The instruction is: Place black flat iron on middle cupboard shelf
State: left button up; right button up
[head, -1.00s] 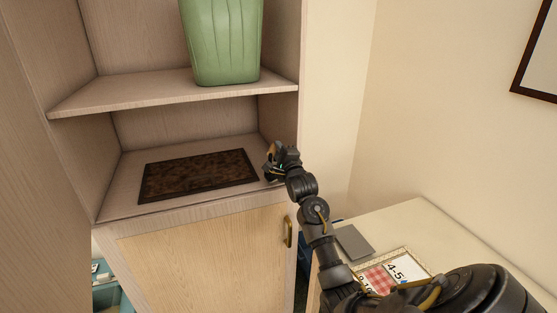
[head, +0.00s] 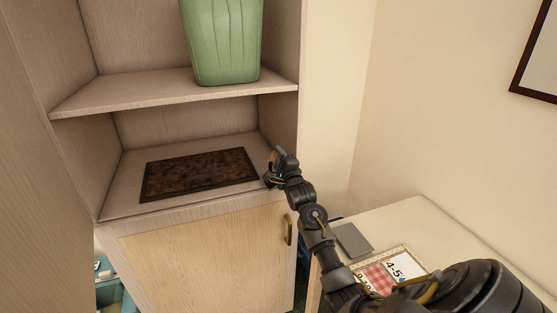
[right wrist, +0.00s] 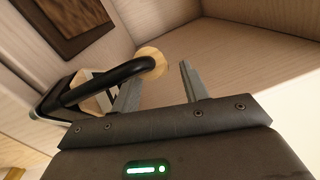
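The black flat iron (right wrist: 110,80) shows in the right wrist view as a curved black handle with pale wooden parts. It lies at the left finger of my right gripper (right wrist: 160,88), and its handle end reaches toward the gap. The fingers are apart, with bare shelf seen between them. In the head view my right gripper (head: 276,166) is at the right front of the middle cupboard shelf (head: 125,200), beside the dark mat. The iron is mostly hidden there by the gripper. I cannot tell whether the iron's whole base rests on the shelf. My left gripper is out of view.
A dark brown mat (head: 200,173) covers much of the middle shelf. A green bin (head: 222,42) stands on the shelf above. The cupboard's right side wall is close to my gripper. A cream table (head: 400,230) with a grey item and framed cards is at the right.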

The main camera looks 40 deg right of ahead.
jog(key=shift+r, duration=0.1)
jog(key=shift+s+a, duration=0.1)
jog(key=shift+s, duration=0.2)
jog(key=b+v, duration=0.1)
jog(key=v, duration=1)
jog(key=shift+s+b, duration=0.15)
jog(key=shift+b, duration=0.25)
jog(key=shift+a, duration=0.1)
